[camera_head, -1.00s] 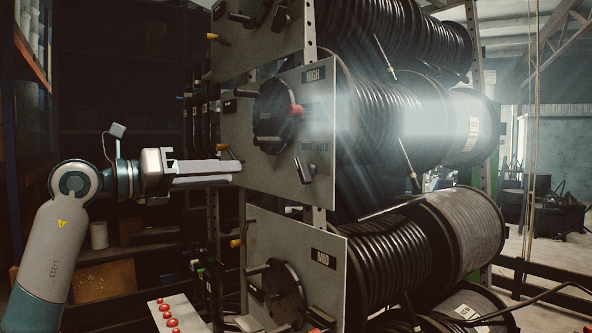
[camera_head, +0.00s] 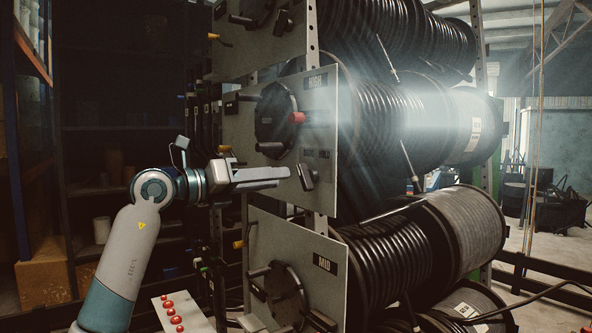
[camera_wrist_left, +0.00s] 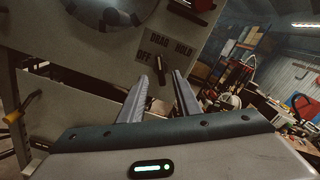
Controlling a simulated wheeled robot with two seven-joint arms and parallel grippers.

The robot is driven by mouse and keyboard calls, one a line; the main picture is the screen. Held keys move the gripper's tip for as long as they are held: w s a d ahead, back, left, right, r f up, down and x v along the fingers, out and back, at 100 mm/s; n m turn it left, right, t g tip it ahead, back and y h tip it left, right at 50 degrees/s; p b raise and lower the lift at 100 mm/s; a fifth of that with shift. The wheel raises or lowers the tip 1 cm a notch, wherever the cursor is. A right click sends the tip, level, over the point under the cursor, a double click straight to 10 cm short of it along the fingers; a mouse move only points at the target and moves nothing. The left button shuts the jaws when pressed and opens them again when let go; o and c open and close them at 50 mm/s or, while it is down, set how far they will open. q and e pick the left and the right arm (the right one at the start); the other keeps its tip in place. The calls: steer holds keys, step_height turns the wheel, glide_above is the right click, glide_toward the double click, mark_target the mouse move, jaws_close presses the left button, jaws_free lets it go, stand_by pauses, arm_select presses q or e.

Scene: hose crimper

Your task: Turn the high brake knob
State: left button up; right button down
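The high brake knob (camera_head: 307,177) is a small black lever knob on the grey HIGH panel (camera_head: 318,124), under the dark round hub with a red handle. In the left wrist view the knob (camera_wrist_left: 158,65) shows beyond my fingertips, near the OFF, DRAG and HOLD labels. My left gripper (camera_head: 287,173) is level with the knob and just left of it in the head view. In the left wrist view its fingers (camera_wrist_left: 159,78) are apart with nothing between them, and the knob lines up with the gap. Contact cannot be told. My right gripper is out of view.
The red crank handle (camera_head: 297,118) sticks out above the knob. The MID panel (camera_head: 322,262) with its own hub is below. Large hose reels (camera_head: 385,125) fill the space behind the panels. A box with red buttons (camera_head: 172,308) stands at the lower left.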

mark_target(300, 176)
arm_select(q)
steer(key=p+x, duration=0.2)
steer(key=x, duration=0.3)
steer(key=shift+w+d+r, duration=0.1)
steer(key=shift+w+d, duration=0.05)
steer(key=shift+d, duration=0.15)
steer(key=shift+w+d, duration=0.4)
steer(key=shift+d, duration=0.15)
steer(key=c, duration=0.7)
